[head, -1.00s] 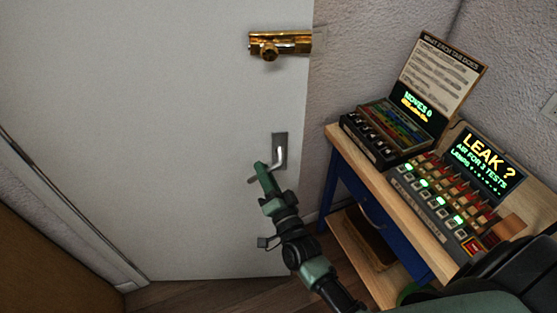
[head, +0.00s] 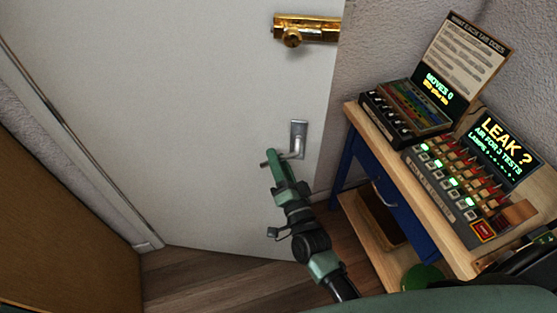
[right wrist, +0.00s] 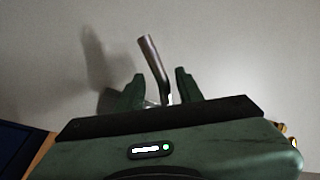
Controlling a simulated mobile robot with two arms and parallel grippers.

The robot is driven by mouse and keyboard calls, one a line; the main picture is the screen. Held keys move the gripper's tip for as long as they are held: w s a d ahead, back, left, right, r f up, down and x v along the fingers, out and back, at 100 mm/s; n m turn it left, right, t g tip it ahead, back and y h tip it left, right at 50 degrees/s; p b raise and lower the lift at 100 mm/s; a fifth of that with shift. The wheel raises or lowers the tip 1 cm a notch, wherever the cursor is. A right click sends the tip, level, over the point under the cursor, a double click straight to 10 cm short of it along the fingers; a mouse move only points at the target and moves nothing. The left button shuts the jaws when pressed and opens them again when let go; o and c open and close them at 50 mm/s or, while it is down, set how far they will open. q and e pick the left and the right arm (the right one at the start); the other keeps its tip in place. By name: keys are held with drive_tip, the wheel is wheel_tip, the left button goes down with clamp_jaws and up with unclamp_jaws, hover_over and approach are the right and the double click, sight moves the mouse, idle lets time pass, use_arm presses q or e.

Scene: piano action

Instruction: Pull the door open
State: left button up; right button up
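The white door (head: 170,110) fills the left and middle of the head view. Its free edge is on the right, and its lower corner stands out in front of the wall's foot, so it looks ajar. A silver lever handle (head: 298,140) sits near that edge. My right gripper (head: 272,157) is at the lever. In the right wrist view the lever (right wrist: 151,58) passes between the two fingers of the gripper (right wrist: 160,80), closer to the right finger. The fingers stand apart, with a gap visible beside the lever. My left gripper is not in view.
A brass lock (head: 307,30) is mounted above the handle. Right of the door, a wooden-topped blue table (head: 362,128) carries a lit panel (head: 465,180) and a box with a sign (head: 465,55). A brown panel (head: 60,220) stands at left. Wooden floor (head: 215,280) shows below the door.

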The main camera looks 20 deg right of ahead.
drive_tip(key=s+f+b, duration=0.1)
drive_tip(key=s+b, duration=0.1)
drive_tip(key=s, duration=0.5)
drive_tip(key=shift+s+d+f, duration=0.15)
drive_tip(key=shift+s+d, duration=0.05)
drive_tip(key=shift+s, duration=0.15)
